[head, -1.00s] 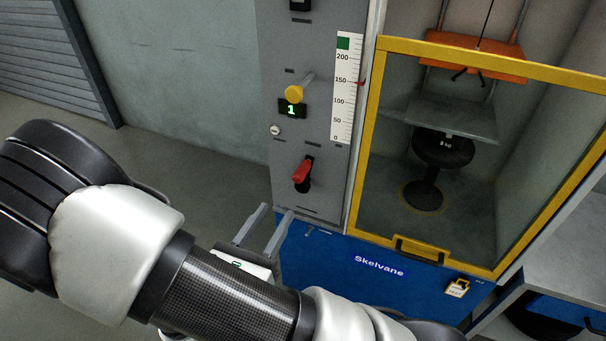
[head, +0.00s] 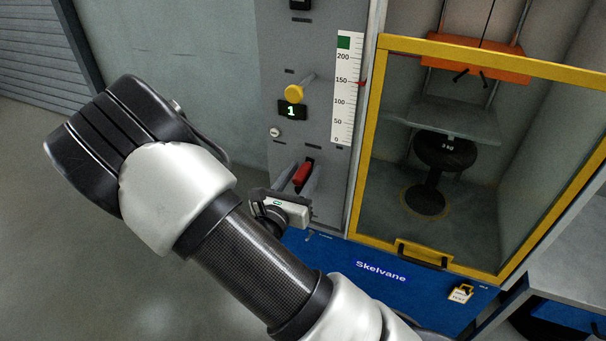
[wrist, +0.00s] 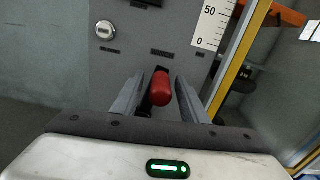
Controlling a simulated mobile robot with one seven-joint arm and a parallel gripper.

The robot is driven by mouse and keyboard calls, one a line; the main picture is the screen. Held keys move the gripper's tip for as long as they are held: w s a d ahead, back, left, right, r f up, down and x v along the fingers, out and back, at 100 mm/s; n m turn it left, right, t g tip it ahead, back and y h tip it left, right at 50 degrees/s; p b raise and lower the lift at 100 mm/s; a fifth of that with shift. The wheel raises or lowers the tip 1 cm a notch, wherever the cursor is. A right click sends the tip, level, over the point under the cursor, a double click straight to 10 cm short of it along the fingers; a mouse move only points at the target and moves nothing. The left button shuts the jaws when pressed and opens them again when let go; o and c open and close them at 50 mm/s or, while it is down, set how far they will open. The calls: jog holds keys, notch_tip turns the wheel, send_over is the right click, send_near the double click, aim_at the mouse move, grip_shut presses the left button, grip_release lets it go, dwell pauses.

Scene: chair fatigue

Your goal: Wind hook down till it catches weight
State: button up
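My gripper (head: 298,180) is open around the red lever handle (head: 304,172) on the grey panel. In the wrist view the red handle (wrist: 160,88) sits between my two fingers (wrist: 159,98), with a gap visible on each side. A yellow knob (head: 294,93) on a metal arm is above it, by a display reading 1. Behind the yellow-framed window, an orange crosspiece (head: 460,65) hangs with short dark prongs (head: 468,77) below; I cannot tell which part is the hook. A black round piece with a small label (head: 443,152) stands lower down, apart from it.
A white scale (head: 346,95) has a red pointer (head: 361,84) near 150. A small round dial or lock (head: 275,132) is left of the lever. The yellow window frame (head: 362,165) stands close at the right.

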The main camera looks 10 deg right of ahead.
grip_shut()
jog(key=shift+w+a+r+n+p, duration=0.15)
jog(key=shift+a+n+p, duration=0.15)
jog(key=shift+p, duration=0.2)
